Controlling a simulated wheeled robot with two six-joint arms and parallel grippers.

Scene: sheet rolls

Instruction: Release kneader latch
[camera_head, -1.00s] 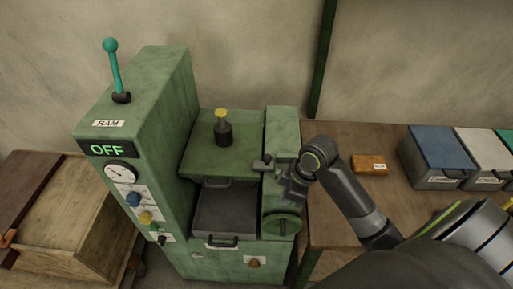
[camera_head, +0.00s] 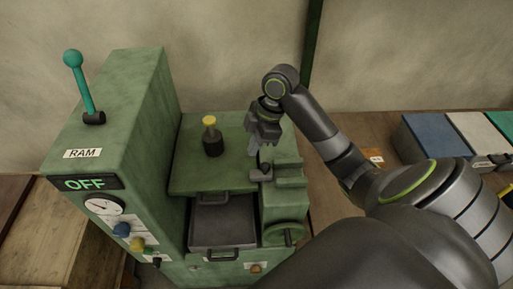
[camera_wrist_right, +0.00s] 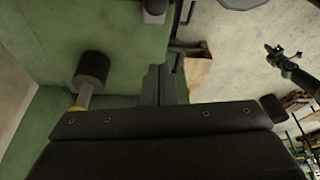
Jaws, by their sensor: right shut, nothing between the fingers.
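The green kneader (camera_head: 105,130) stands at the left and centre, its display reading OFF. A small grey latch-like lever (camera_head: 261,173) sits at the right front edge of its top plate, and what looks like the same part shows at the top of the right wrist view (camera_wrist_right: 155,12). My right gripper (camera_head: 254,150) points down just above and behind this lever. Its fingers (camera_wrist_right: 160,85) are shut and empty, and they look apart from the lever. A dark jointed shape (camera_wrist_right: 285,65) in the right wrist view looks like my left arm, too small to read.
A black knob with a yellow top (camera_head: 212,138) stands on the plate, left of my gripper. A teal-knobbed ram lever (camera_head: 80,85) rises at the left. A green handwheel (camera_head: 283,234) is at the front right. Lidded bins (camera_head: 432,140) stand on the right table.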

